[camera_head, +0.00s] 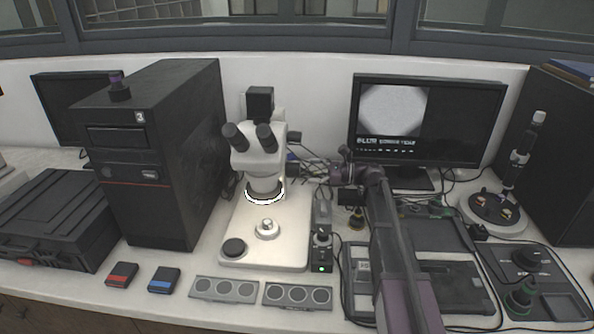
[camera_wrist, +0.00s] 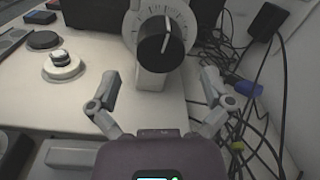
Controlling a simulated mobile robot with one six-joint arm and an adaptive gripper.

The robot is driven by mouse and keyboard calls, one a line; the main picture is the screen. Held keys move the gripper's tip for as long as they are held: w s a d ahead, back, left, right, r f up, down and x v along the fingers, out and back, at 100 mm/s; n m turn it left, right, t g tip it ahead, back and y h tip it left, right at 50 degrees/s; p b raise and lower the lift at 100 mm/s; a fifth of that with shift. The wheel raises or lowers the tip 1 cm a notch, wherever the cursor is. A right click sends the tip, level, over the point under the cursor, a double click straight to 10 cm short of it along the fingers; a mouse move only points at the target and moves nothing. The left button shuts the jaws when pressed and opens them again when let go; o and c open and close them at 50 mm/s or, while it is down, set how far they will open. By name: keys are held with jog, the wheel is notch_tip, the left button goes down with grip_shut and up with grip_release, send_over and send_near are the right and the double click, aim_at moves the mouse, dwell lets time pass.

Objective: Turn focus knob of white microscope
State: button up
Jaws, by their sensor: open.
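The white microscope (camera_head: 258,160) stands on its pale base, with black eyepieces and a lit ring under its head. Its focus knob (camera_wrist: 160,42) shows in the wrist view as a black knob with a white line on a white graduated dial. My gripper (camera_head: 338,172) is to the right of the microscope, by its column. In the wrist view my gripper (camera_wrist: 160,80) is open and empty. Its fingers are spread wide, one toward each side of the knob. The knob is beyond the fingertips and roughly centred between them. I cannot tell the exact gap.
A black computer tower (camera_head: 160,150) stands left of the microscope. A monitor (camera_head: 450,120) is behind my arm to the right. Loose cables (camera_wrist: 240,75) lie close to the right finger. A small control box (camera_head: 322,248) stands right of the microscope base.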

aim_at(297, 170)
jog(key=shift+w+a, duration=0.1)
jog(key=shift+a, duration=2.2)
jog(key=c, duration=1.1)
